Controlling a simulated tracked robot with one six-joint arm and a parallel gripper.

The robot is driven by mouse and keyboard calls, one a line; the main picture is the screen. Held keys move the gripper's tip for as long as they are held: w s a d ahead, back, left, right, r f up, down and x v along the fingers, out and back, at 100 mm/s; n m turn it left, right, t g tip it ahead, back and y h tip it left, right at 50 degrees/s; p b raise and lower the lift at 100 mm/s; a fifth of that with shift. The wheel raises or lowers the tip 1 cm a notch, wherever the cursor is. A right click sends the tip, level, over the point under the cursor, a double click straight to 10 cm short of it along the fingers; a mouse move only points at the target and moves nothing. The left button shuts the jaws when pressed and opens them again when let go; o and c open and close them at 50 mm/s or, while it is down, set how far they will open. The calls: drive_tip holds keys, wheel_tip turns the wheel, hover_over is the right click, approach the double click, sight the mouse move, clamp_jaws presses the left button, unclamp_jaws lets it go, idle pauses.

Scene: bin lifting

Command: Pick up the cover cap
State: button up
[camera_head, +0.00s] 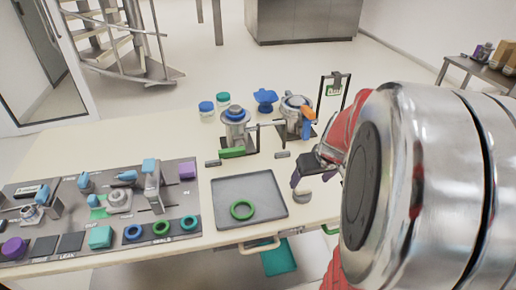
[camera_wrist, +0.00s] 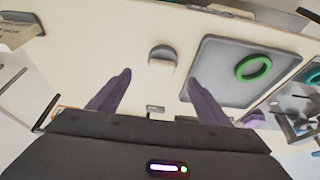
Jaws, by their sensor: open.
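The cover cap appears to be the small pale grey round piece on the table, seen in the head view (camera_head: 303,196) just below my gripper (camera_head: 309,180). In the wrist view the piece (camera_wrist: 162,57) lies slightly ahead of the fingertips, between their lines. My gripper (camera_wrist: 158,78) has two purple fingers spread wide apart, with nothing between them. It is above the table, apart from the piece as far as I can tell. My own arm hides the table's right side in the head view.
A grey tray (camera_head: 262,184) with a green ring (camera_head: 242,209) lies left of the piece. Metal vessels (camera_head: 236,131) stand behind it. A dark board (camera_head: 60,245) with several parts and seals fills the left. A drawer handle (camera_head: 260,246) juts from the table front.

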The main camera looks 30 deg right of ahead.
sight(304, 188)
drive_tip(key=shift+x, duration=1.4)
drive_tip(key=shift+a+x, duration=0.15)
drive_tip(key=shift+x, duration=0.65)
drive_tip(key=shift+a+x, duration=0.1)
drive_tip(key=shift+x, duration=1.75)
drive_tip(key=c, duration=1)
drive_tip(key=shift+r, duration=0.1)
